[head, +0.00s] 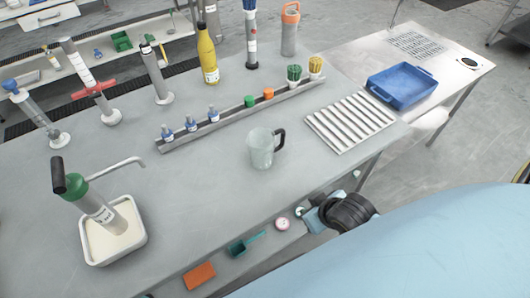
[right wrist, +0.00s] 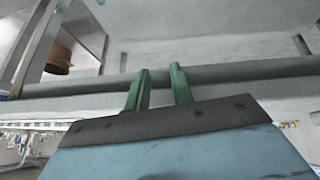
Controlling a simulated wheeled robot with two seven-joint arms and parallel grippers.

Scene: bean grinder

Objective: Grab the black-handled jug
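A clear glass jug (head: 261,152) with a black handle stands upright on the grey table, near the middle of the head view. Its handle points right, toward the ribbed rack. My right gripper (head: 318,217) is low at the table's front edge, below and to the right of the jug and apart from it. In the right wrist view its two green fingers (right wrist: 160,88) stand apart with nothing between them. The jug is not seen in that view. My left gripper is not in view.
A white ribbed rack (head: 350,123) lies right of the jug, with a blue tray (head: 402,84) beyond. A long metal rail (head: 235,117) with small bottles runs behind. A white basin (head: 112,240) stands at left. The tabletop around the jug is clear.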

